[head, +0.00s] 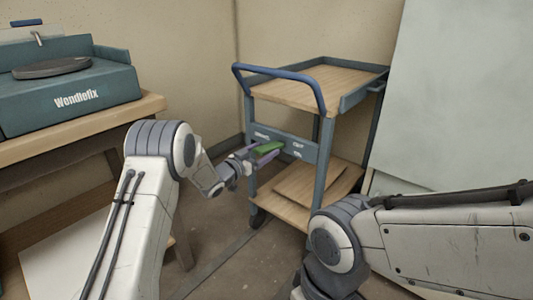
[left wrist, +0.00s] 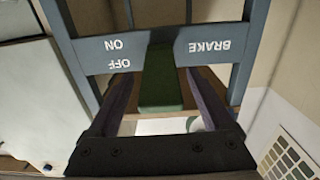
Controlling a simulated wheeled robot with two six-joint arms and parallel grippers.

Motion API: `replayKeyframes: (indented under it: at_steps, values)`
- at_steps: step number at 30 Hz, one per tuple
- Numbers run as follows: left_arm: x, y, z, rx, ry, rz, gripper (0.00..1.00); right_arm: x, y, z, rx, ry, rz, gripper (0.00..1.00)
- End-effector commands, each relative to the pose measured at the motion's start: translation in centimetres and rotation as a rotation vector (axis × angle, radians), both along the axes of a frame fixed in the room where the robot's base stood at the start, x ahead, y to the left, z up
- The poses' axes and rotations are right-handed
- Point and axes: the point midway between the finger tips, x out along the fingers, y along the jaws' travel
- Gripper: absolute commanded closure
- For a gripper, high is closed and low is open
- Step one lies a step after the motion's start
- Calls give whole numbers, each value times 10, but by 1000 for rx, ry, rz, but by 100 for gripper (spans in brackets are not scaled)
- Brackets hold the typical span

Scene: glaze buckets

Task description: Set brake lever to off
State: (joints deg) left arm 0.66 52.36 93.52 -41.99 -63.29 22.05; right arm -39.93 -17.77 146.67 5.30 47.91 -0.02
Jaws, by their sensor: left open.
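The brake lever (head: 268,148) is a green bar on the blue-grey side panel of the cart. It also shows in the left wrist view (left wrist: 161,82), between the words BRAKE and ON/OFF, which appear upside down there. My left gripper (head: 258,154) is at the lever with its fingers open. In the left wrist view the fingers (left wrist: 162,100) lie on either side of the lever, with gaps visible beside it. Whether the lever stands at on or off I cannot tell. My right arm shows at the right of the head view, its gripper out of sight.
The cart (head: 318,137) has a wooden top shelf, a lower shelf with a flat board (head: 318,182), and a blue handle (head: 280,72). A wooden table (head: 85,125) with a teal machine (head: 72,92) stands at the left. A pale panel (head: 465,95) is at the right.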

Motion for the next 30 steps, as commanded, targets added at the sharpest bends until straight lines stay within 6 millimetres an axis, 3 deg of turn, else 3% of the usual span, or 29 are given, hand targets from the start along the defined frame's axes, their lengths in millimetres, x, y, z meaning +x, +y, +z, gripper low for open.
replayKeyframes:
  at_steps: [6, 14, 21, 30]
  values:
    - [13, -10, 0, 0, 0, 0, 15, 0, 0, -6, 0, 0, 0, 50]
    - [14, -11, 0, 1, 1, 1, 15, 0, 0, -6, 0, 0, 0, 50]
    - [14, -10, 0, 1, 1, 1, 100, 0, 0, -6, 0, 0, 0, 50]
    - [14, -10, 3, 5, 6, 1, 100, 0, 0, -2, 0, 0, 0, 50]
